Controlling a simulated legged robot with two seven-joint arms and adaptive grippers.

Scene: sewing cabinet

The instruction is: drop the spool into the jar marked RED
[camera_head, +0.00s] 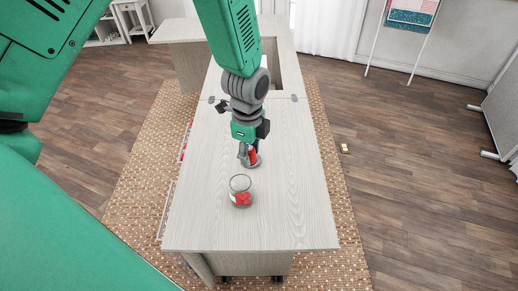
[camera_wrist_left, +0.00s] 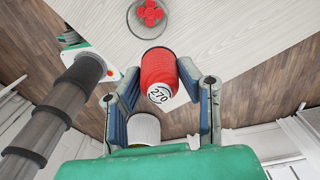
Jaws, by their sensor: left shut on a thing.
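My left gripper (camera_head: 249,155) is above the pale wooden cabinet top. It is shut on a red spool (camera_wrist_left: 158,72), which shows between the two fingers in the left wrist view, with a white end label reading 270. The spool also shows small and red at the fingertips in the head view (camera_head: 252,155). The spool is outside this jar. My right gripper is out of view.
The cabinet top (camera_head: 291,210) is bare to the right of and in front of the jar. A pale round object (camera_wrist_left: 144,129) shows between the finger bases, its identity unclear. A small object (camera_head: 345,148) lies on the floor right of the cabinet.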

